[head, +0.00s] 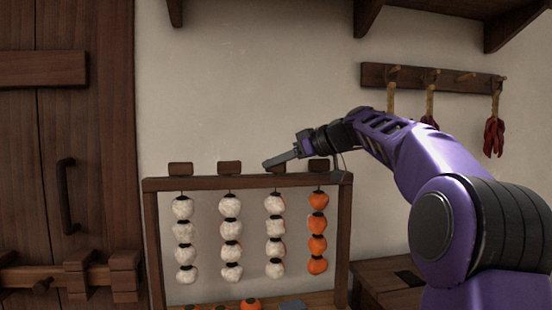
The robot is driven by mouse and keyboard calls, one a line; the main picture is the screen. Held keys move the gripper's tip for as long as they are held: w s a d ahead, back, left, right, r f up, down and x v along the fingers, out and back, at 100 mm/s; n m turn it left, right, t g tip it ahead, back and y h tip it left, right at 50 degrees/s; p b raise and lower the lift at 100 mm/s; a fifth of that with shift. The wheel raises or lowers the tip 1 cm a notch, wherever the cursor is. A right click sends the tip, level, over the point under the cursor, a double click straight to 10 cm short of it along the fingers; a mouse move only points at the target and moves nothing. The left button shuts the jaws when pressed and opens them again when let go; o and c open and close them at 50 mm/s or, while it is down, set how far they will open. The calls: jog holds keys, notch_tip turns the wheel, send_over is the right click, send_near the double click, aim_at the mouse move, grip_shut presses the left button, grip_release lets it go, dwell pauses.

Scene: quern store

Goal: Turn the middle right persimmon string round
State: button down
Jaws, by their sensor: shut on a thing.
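The middle right persimmon string (274,229) hangs from the wooden rack (160,184), third from the left. Its fruits look mostly white, with some orange at their right edges. Its wooden block (280,169) on top of the rack's bar is partly hidden by my gripper. My gripper (269,163) reaches in from the right, above the bar, and is shut on this block. The left string (183,238) and the middle left string (230,236) look white. The right string (317,231) is orange.
A dark wooden door (90,150) with a handle is at the left. A peg rail (440,78) with hanging red bundles is on the wall at the right. A loose orange fruit (250,304) lies below the rack. A wooden chest (385,280) stands right of the rack.

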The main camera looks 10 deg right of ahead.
jog(key=n+g+y+p, duration=0.1)
jog(key=p, duration=0.1)
jog(key=n+g+p, duration=0.1)
jog(key=shift+r+n+g+y+p, duration=0.3)
jog(key=shift+n+y+p, duration=0.05)
jog(key=shift+n+y, duration=0.05)
jog(key=shift+f+n+g+y+p, duration=0.15)
jog(key=shift+n+g+y+p, duration=0.15)
jog(key=shift+n+g+p, duration=0.3)
jog(key=shift+f, duration=0.1)
jog(key=c, duration=0.8)
grip_release()
jog(key=p+v, duration=0.4)
jog(key=v, duration=1.3)
jog(key=shift+d, duration=0.25)
